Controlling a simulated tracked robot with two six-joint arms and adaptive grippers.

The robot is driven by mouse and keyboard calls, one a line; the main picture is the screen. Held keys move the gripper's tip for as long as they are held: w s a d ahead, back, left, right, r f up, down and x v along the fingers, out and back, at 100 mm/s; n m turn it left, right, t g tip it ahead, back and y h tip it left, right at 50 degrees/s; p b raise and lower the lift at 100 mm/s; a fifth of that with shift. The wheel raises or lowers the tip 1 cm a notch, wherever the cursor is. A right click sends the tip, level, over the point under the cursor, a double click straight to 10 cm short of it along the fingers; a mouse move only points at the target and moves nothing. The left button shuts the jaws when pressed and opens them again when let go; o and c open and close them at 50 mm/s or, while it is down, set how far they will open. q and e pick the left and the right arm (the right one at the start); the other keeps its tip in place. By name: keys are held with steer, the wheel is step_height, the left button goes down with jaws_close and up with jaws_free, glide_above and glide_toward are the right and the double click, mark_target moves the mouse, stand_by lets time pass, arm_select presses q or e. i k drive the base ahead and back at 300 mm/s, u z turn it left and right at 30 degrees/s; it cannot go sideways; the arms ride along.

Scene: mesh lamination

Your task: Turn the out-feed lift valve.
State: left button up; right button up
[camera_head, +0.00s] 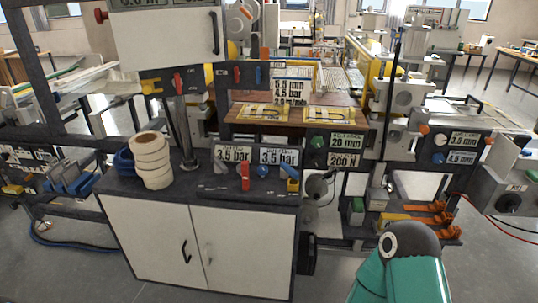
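Several small valve handles show, and I cannot tell which one is the out-feed lift valve. On the cabinet top stand a red lever (245,178), a blue knob (262,171) and a yellow-and-blue handle (292,183), near two panels reading 3.5 bar (279,157). The red lever looks upright. Higher up, another red handle (178,83) and a yellow handle (152,87) sit on a dark bar, with a red one (237,74) and a blue one (258,75) to their right. Neither of my grippers is in view; only a teal link of my arm shows at the bottom right.
A white cabinet (237,246) with a dark top stands in front. A stack of cream rolls (152,160) and a metal post (185,135) stand on its left part. Orange clamps (428,220) lie on a low shelf at right.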

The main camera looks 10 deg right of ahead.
mark_target(286, 170)
steer(key=z, duration=0.2)
steer(key=i, duration=0.9)
steer(key=z, duration=0.55)
